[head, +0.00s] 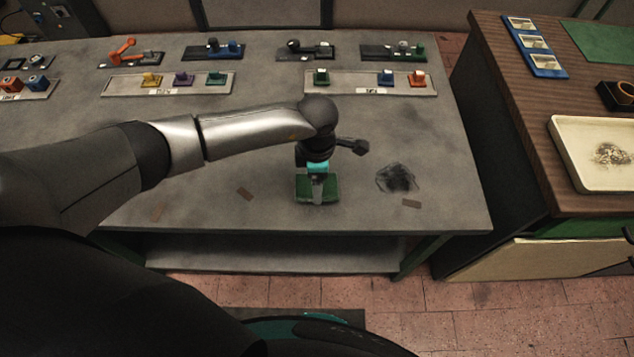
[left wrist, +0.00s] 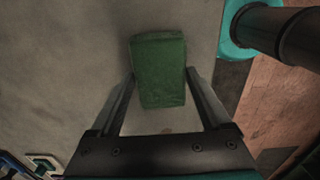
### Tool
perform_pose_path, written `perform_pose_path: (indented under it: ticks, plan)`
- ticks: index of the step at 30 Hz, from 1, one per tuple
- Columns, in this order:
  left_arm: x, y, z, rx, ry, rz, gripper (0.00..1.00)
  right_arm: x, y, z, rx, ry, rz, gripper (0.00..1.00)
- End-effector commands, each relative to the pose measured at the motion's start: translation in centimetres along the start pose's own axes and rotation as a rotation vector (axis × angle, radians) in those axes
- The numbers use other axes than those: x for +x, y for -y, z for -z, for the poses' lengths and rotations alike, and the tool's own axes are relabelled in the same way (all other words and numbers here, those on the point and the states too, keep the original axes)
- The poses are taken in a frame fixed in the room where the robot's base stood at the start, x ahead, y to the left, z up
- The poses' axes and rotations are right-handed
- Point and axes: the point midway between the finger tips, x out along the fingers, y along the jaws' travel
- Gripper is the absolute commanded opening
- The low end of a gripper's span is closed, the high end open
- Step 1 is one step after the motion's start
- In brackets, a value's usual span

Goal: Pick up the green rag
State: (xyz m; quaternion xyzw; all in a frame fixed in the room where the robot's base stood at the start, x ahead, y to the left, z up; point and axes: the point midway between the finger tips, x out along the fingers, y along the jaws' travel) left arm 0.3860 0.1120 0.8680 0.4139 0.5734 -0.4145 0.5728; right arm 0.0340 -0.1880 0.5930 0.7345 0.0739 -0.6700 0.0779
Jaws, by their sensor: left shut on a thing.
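The green rag (head: 331,187) is a folded block near the front edge of the grey table (head: 230,140). It also shows between the fingers in the left wrist view (left wrist: 158,60). My left gripper (head: 317,190) points down over the rag and is shut on it, one finger along each side. The rag appears to be at table height; I cannot tell whether it touches the table. My right gripper is in neither view.
Holders with coloured blocks line the back of the table, including a front rack (head: 350,88). A dark smudge (head: 397,178) lies right of the rag. A brown side table (head: 540,110) with a cream tray (head: 580,178) stands at the right, past a gap.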

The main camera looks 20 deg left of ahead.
Motion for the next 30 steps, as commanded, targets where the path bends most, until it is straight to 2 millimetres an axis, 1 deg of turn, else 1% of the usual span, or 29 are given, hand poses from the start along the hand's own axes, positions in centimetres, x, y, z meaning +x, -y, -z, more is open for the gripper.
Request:
perform_pose_path:
  ticks: [1,5,9,12,15,18,21,24,30]
  plan:
    - [-1.4,-0.2,-0.1,0.001,0.003,-0.005,0.28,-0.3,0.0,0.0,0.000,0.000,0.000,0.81]
    - [-5.1,-0.3,-0.1,0.003,0.004,-0.008,0.28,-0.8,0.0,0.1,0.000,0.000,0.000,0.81]
    - [-9.3,-0.2,0.0,0.002,0.004,-0.008,0.28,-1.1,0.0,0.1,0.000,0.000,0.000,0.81]
    - [-11.9,-0.2,0.0,0.001,0.003,-0.008,0.28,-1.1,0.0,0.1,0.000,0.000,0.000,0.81]
    - [-14.1,-0.1,0.0,0.002,0.002,-0.006,0.28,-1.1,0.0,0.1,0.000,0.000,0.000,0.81]
    - [-15.7,-0.1,0.0,0.001,0.002,-0.005,0.28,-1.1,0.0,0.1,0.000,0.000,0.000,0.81]
    - [-16.7,-0.1,0.0,0.000,0.000,-0.003,0.28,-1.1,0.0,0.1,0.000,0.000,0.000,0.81]
    - [-17.3,0.0,0.0,0.000,0.000,-0.002,0.28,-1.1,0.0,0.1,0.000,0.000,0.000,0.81]
    - [-17.5,0.0,0.0,0.000,0.000,-0.001,0.28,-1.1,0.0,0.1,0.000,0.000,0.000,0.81]
